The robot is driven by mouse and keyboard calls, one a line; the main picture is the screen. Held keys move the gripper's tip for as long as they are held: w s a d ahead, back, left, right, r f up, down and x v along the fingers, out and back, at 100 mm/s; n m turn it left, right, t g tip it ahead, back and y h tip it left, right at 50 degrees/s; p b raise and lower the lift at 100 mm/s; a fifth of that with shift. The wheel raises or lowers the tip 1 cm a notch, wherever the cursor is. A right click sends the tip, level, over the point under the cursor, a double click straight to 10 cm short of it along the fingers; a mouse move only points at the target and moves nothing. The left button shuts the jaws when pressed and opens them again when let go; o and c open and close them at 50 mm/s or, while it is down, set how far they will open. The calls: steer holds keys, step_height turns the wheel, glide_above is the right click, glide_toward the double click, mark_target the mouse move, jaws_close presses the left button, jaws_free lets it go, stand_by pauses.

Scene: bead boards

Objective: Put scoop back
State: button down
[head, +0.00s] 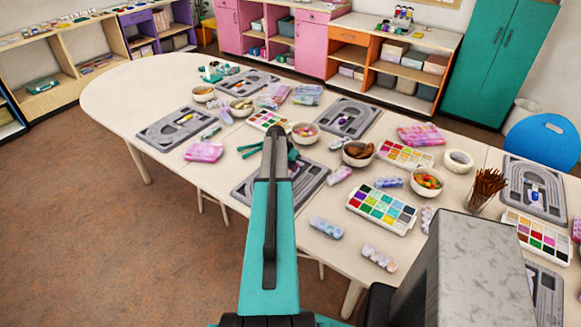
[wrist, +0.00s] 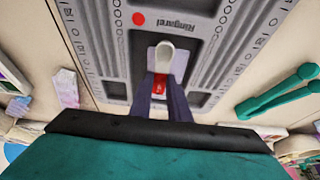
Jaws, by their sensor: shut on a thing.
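In the wrist view my gripper (wrist: 163,76) points down at a grey bead board (wrist: 218,50) with printed lettering and a red dot. The dark fingers are shut on the scoop (wrist: 165,50), whose pale rounded end shows just beyond the fingertips, over the board's middle recess. A small red patch shows between the fingers; I cannot tell what it belongs to. Whether the scoop touches the board is unclear. In the head view the same board (head: 316,178) lies partly behind my arm, which hides the scoop and fingertips.
Green tweezers (wrist: 280,94) lie right of the board in the wrist view. In the head view, a bowl of brown pieces (head: 357,153), a bowl of colourful beads (head: 427,182), a paint-coloured bead tray (head: 382,208) and other boards crowd the table. The table's near edge is close.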

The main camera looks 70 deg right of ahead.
steer(key=shift+f, duration=0.2)
steer(key=c, duration=1.7)
jaws_free()
steer(key=shift+o, duration=0.2)
steer(key=shift+r, duration=0.25)
steer(key=shift+r+p, duration=0.4)
steer(key=shift+p, duration=0.1)
steer(key=shift+a+r, duration=0.15)
steer(key=b+v, duration=0.4)
steer(key=v, duration=0.7)
steer(key=shift+r, duration=0.25)
steer(key=shift+w, duration=0.1)
steer(key=shift+a, duration=0.1)
